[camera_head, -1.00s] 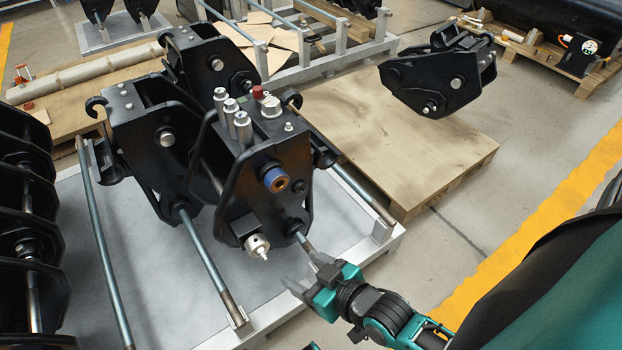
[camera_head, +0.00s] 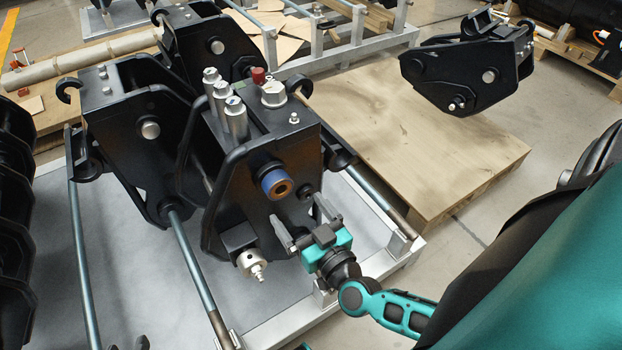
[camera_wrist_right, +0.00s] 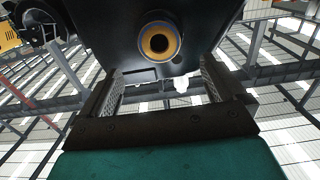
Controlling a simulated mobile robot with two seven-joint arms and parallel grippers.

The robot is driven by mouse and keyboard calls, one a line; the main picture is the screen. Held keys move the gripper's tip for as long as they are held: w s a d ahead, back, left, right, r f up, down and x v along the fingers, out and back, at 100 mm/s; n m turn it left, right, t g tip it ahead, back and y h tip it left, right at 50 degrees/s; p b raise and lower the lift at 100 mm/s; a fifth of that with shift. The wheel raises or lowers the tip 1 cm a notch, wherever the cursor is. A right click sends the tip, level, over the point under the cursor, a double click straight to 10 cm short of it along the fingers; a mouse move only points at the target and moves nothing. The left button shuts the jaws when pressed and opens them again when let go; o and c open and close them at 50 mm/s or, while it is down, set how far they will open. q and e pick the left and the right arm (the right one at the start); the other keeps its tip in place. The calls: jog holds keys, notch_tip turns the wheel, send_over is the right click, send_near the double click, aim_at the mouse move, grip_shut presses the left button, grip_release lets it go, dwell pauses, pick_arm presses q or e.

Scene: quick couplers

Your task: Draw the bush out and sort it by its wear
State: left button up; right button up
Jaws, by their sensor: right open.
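The bush (camera_head: 277,185) is a bronze ring inside a blue collar, seated in the front plate of the black quick coupler (camera_head: 260,160). In the right wrist view the bush (camera_wrist_right: 158,41) shows end-on with a dark bore, beyond and between my fingers. My right gripper (camera_head: 299,211) is open and empty, below and right of the bush in the head view, apart from it. Two small dark tips (camera_head: 128,343) at the bottom edge may belong to my left gripper; too little shows to tell its state.
A silver fitting with a nozzle (camera_head: 251,265) sticks out low on the coupler, left of my right gripper. Steel bars and a rack frame (camera_head: 280,328) lie below. Another coupler (camera_head: 465,70) rests on a wooden pallet (camera_head: 400,135).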

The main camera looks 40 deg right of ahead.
aim_at(281, 187)
jog(key=w+b, duration=0.1)
jog(key=w, duration=0.6)
jog(key=shift+w+d, duration=0.2)
jog(key=shift+w, duration=0.6)
jog(key=shift+c, duration=0.3)
